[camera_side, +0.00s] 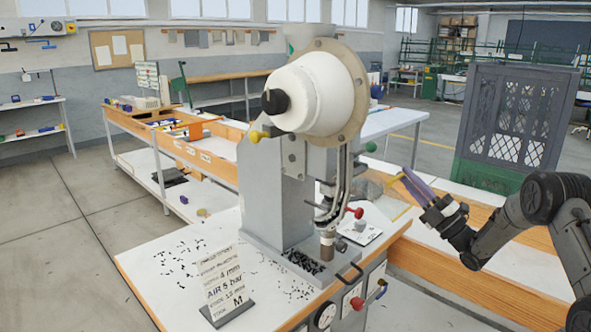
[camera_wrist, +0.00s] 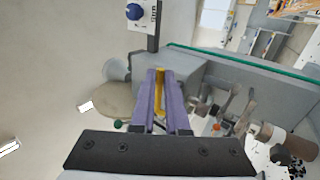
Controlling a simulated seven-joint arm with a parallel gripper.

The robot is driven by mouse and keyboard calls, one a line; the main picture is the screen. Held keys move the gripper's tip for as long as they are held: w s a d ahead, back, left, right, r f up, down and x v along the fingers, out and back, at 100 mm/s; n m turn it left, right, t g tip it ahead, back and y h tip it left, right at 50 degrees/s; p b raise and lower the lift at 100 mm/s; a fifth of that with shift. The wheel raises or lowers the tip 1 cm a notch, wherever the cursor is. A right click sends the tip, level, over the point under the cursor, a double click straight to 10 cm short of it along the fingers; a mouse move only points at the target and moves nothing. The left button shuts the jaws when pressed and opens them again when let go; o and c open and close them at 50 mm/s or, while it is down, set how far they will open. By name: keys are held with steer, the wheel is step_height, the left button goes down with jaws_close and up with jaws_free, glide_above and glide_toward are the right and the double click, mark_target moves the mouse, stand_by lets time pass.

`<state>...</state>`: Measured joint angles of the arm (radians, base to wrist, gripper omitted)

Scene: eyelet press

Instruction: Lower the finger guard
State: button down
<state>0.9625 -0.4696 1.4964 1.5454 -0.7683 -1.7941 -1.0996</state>
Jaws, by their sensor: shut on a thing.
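The press (camera_side: 310,120) stands at the front of the white bench, with a white drum-shaped head and a grey column. My gripper (camera_side: 408,178) comes in from the right, behind the press's tool end, with its purple fingers shut on a thin yellow bar (camera_side: 395,180). In the wrist view the two purple fingers of my gripper (camera_wrist: 160,74) close on both sides of the yellow bar (camera_wrist: 160,102). The bar looks like part of the finger guard, but its far end and any hinge are hidden.
Loose black eyelets lie on the bench and in a tray (camera_side: 262,250). A sign (camera_side: 226,285) stands at the front left.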

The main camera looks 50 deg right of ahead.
steer(key=shift+w+f, duration=0.25)
steer(key=shift+f, duration=0.4)
steer(key=shift+w+f, duration=0.2)
steer(key=shift+f, duration=0.4)
steer(key=c, duration=0.8)
jaws_free()
steer(key=shift+c, duration=0.2)
